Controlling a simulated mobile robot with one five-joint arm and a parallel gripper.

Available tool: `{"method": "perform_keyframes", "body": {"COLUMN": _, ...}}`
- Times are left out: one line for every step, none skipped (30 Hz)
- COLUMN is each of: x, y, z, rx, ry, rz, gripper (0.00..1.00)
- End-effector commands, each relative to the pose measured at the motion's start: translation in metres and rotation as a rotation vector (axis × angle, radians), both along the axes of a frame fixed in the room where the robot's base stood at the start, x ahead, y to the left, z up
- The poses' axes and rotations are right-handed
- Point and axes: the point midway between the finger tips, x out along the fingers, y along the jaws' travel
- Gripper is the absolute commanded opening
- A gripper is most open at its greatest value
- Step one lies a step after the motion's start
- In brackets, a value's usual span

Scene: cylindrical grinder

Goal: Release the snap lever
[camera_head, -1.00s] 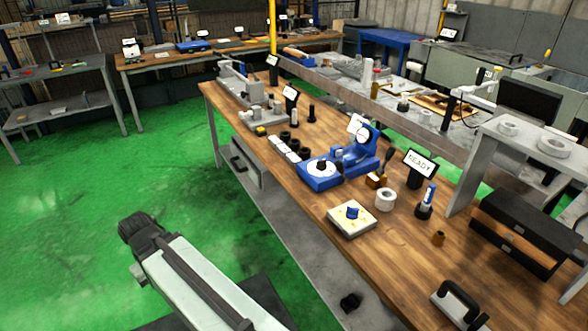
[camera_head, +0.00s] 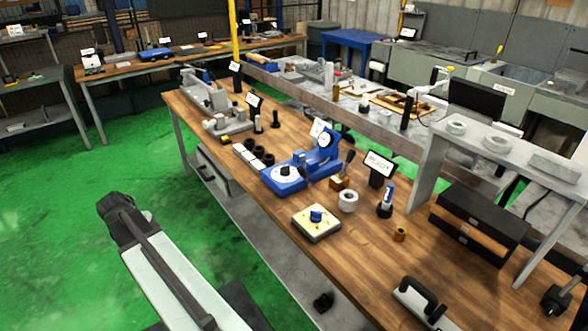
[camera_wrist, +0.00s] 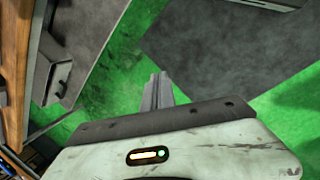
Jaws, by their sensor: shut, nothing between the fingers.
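A blue gauge stand with a round dial (camera_head: 285,178) sits on the wooden bench (camera_head: 365,260) in the head view. A dark lever with a black grip (camera_head: 348,160) rises from a small brown block (camera_head: 340,183) just right of the stand. I cannot tell for certain whether this is the snap lever. My gripper (camera_wrist: 158,82) shows in the wrist view, its fingers together and empty above the green floor. It is away from the bench-top objects. My arm is at lower left in the head view; the fingertips cannot be made out there.
On the bench are a READY sign (camera_head: 380,166), a white ring (camera_head: 348,201), a pale block with a blue knob (camera_head: 316,223) and a black drawer box (camera_head: 478,222). A grey cabinet (camera_wrist: 75,50) is at left in the wrist view. The green floor (camera_head: 70,220) left of the bench is open.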

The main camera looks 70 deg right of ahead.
Motion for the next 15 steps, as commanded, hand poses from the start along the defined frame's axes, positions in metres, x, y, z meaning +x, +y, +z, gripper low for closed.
{"method": "perform_keyframes", "body": {"x": -0.009, "y": -0.067, "z": 0.017, "rx": -0.046, "ry": 0.045, "rz": 0.047, "gripper": 0.0}}
{"method": "perform_keyframes", "body": {"x": -0.02, "y": -0.104, "z": 0.023, "rx": -0.075, "ry": 0.082, "rz": 0.088, "gripper": 0.0}}
{"method": "perform_keyframes", "body": {"x": -0.038, "y": -0.151, "z": 0.031, "rx": -0.109, "ry": 0.135, "rz": 0.144, "gripper": 0.0}}
{"method": "perform_keyframes", "body": {"x": -0.053, "y": -0.185, "z": 0.038, "rx": -0.129, "ry": 0.179, "rz": 0.183, "gripper": 0.0}}
{"method": "perform_keyframes", "body": {"x": -0.07, "y": -0.216, "z": 0.044, "rx": -0.147, "ry": 0.223, "rz": 0.221, "gripper": 0.0}}
{"method": "perform_keyframes", "body": {"x": -0.092, "y": -0.255, "z": 0.052, "rx": -0.165, "ry": 0.283, "rz": 0.269, "gripper": 0.0}}
{"method": "perform_keyframes", "body": {"x": -0.11, "y": -0.281, "z": 0.057, "rx": -0.173, "ry": 0.326, "rz": 0.302, "gripper": 0.0}}
{"method": "perform_keyframes", "body": {"x": -0.127, "y": -0.304, "z": 0.062, "rx": -0.179, "ry": 0.367, "rz": 0.332, "gripper": 0.0}}
{"method": "perform_keyframes", "body": {"x": -0.148, "y": -0.331, "z": 0.068, "rx": -0.183, "ry": 0.419, "rz": 0.37, "gripper": 0.0}}
{"method": "perform_keyframes", "body": {"x": -0.164, "y": -0.348, "z": 0.072, "rx": -0.183, "ry": 0.454, "rz": 0.393, "gripper": 0.0}}
{"method": "perform_keyframes", "body": {"x": -0.178, "y": -0.362, "z": 0.076, "rx": -0.182, "ry": 0.484, "rz": 0.413, "gripper": 0.0}}
{"method": "perform_keyframes", "body": {"x": -0.193, "y": -0.378, "z": 0.079, "rx": -0.18, "ry": 0.519, "rz": 0.438, "gripper": 0.0}}
{"method": "perform_keyframes", "body": {"x": -0.202, "y": -0.387, "z": 0.082, "rx": -0.178, "ry": 0.539, "rz": 0.454, "gripper": 0.0}}
{"method": "perform_keyframes", "body": {"x": -0.21, "y": -0.394, "z": 0.083, "rx": -0.176, "ry": 0.558, "rz": 0.465, "gripper": 0.0}}
{"method": "perform_keyframes", "body": {"x": -0.218, "y": -0.401, "z": 0.085, "rx": -0.173, "ry": 0.575, "rz": 0.479, "gripper": 0.0}}
